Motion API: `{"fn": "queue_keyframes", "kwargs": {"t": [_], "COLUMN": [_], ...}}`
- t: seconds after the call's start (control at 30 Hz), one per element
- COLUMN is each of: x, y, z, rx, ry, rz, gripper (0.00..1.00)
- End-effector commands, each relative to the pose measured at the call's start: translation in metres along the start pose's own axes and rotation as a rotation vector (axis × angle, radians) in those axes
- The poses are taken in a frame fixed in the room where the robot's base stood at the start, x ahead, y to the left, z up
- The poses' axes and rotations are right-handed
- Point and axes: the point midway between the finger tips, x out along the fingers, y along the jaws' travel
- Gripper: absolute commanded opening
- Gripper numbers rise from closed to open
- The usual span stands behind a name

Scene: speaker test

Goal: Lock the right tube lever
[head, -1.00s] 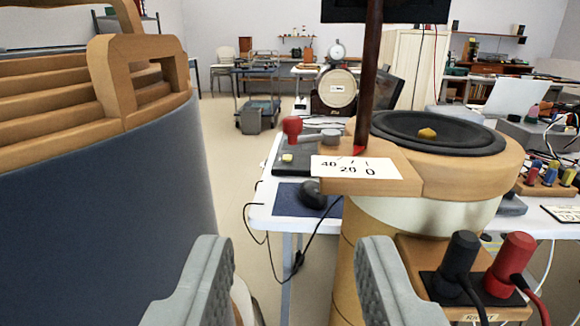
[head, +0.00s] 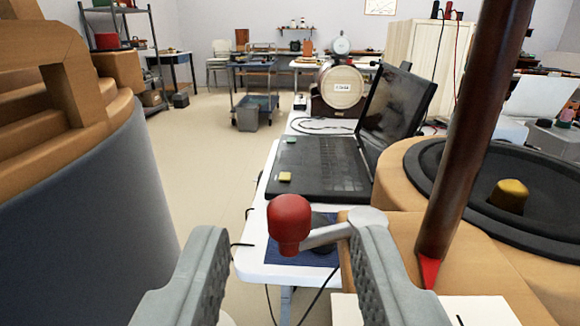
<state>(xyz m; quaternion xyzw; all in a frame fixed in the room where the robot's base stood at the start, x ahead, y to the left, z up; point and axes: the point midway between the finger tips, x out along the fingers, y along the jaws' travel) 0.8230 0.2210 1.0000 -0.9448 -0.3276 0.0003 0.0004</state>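The right tube lever has a red knob (head: 289,222) and a short grey arm (head: 330,236). The arm runs right to a pivot on the wooden block of the right tube (head: 400,165). My gripper (head: 288,245) is open, its two grey fingers at the bottom of the view. The knob shows between the fingertips, and I see no contact. The right finger hides part of the block and the pivot. The right tube's top carries a black speaker cone (head: 470,175) with a yellow centre.
A dark wooden rod (head: 462,130) with a red tip stands upright on the right block, close to my right finger. A large blue-grey tube (head: 80,230) fills the left side. A laptop (head: 325,160) lies on the white table behind the lever. Floor shows between tube and table.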

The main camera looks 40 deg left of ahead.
Motion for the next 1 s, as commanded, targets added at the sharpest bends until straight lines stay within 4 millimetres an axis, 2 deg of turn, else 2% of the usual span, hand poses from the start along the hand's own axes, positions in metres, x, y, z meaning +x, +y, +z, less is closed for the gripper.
{"fn": "queue_keyframes", "kwargs": {"t": [0.1, 0.23, 0.6, 0.8, 1.0], "x": [0.015, 0.024, 0.028, 0.028, 0.029], "y": [-0.001, -0.001, 0.0, 0.0, -0.001], "z": [0.0, 0.0, 0.0, 0.0, -0.001], "rx": [-0.001, -0.001, -0.001, -0.001, 0.0], "ry": [0.0, 0.0, 0.0, 0.0, 0.002], "rz": [-0.002, -0.001, 0.0, 0.0, 0.008], "gripper": [0.38, 0.38, 0.38, 0.0, 0.0]}}
